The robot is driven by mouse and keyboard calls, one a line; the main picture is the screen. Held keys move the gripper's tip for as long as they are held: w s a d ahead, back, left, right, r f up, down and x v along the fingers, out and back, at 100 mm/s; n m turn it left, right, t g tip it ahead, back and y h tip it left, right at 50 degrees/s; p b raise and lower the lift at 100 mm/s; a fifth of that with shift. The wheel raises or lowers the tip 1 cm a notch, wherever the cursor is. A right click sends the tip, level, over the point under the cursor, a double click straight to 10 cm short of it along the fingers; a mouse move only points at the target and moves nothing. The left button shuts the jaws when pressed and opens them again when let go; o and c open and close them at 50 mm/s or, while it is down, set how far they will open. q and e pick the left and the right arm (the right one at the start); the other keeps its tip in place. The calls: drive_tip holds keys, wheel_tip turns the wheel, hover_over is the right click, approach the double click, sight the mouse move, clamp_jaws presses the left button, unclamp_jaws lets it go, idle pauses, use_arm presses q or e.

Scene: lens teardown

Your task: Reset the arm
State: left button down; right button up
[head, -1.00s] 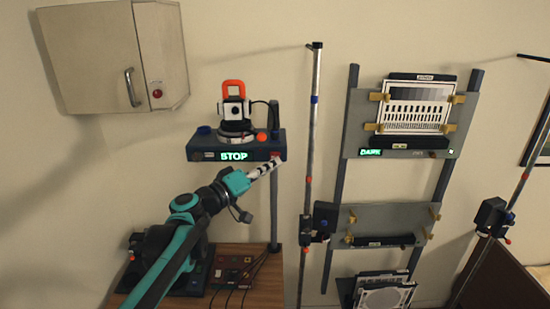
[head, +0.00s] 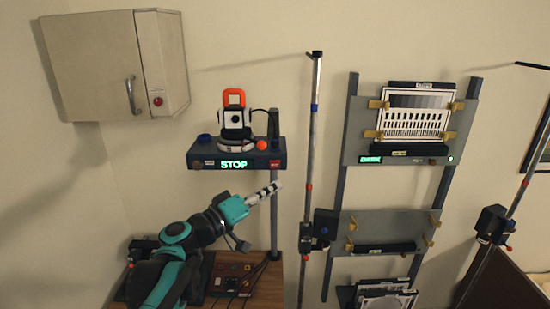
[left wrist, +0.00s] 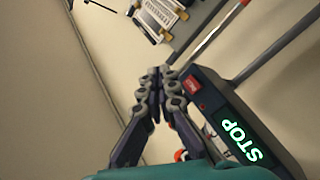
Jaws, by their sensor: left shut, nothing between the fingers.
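My left gripper (head: 276,187) is shut and empty, at the end of my teal and black arm. In the head view it appears just below the right end of the dark shelf unit (head: 203,160) with the green STOP display. In the left wrist view the closed fingers (left wrist: 157,78) are in the middle, with the STOP unit (left wrist: 233,118) to their right and a red button (left wrist: 193,83) near the tips. The fingers appear apart from the button. My right gripper is not in view.
An orange-topped device (head: 235,120) stands on the STOP unit. A vertical pole (head: 313,130) rises right of my gripper, beside a grey rack (head: 356,140) holding a test chart (head: 418,113). A wall cabinet (head: 88,65) hangs at upper left. A wooden table (head: 266,285) is below.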

use_arm(q)
drive_tip(key=s+a+f+g+y+b, duration=0.25)
drive_tip(key=s+f+b, duration=0.45)
drive_tip(key=f, duration=0.8)
drive_tip(key=s+a+f+m+g+y+b, duration=0.1)
drive_tip(key=s+a+f+y+b, duration=0.45)
drive_tip(key=f, duration=0.95)
drive_tip(key=s+a+f+g+y+b, duration=0.15)
drive_tip(key=s+f+b, duration=0.45)
drive_tip(key=f+b, duration=0.7)
drive_tip(key=s+a+f+y+b, duration=0.2)
drive_tip(key=s+a+f, duration=0.1)
drive_tip(key=f, duration=0.3)
drive_tip(key=s+a+f+y+b, duration=0.1)
drive_tip(key=s+a+f+y, duration=0.1)
drive_tip(key=f, duration=0.5)
drive_tip(key=s+a, duration=0.1)
drive_tip(key=a, duration=0.1)
drive_tip(key=shift+a+g+b, duration=0.3)
drive_tip(key=shift+g+b, duration=0.05)
drive_tip(key=shift+g, duration=0.05)
